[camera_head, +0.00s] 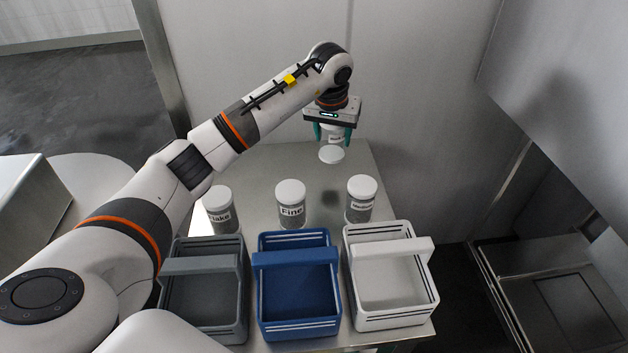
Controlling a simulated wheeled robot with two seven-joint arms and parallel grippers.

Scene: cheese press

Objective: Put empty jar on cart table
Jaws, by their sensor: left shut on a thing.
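My left gripper (332,138) is at the back of the metal table (262,165), its teal fingers pointing down and shut on a jar (335,139). The jar has a white label and a white round end (331,155) at its lower side. Its contents cannot be made out. A dark shadow on the table in front suggests it is held above the surface. Three other white-lidded jars stand upright on the table: one with a label reading "lake" (221,210), partly hidden by my arm, one reading "Fine" (291,205), and one at right (361,200) with a small label. My right gripper is out of view.
A grey basket (205,338), a blue basket (300,327) and a white basket (392,318) stand in a row along the near edge, all looking empty. A wall closes off the back. Metal equipment (560,300) stands at right. Bare tabletop lies between the held jar and the standing jars.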

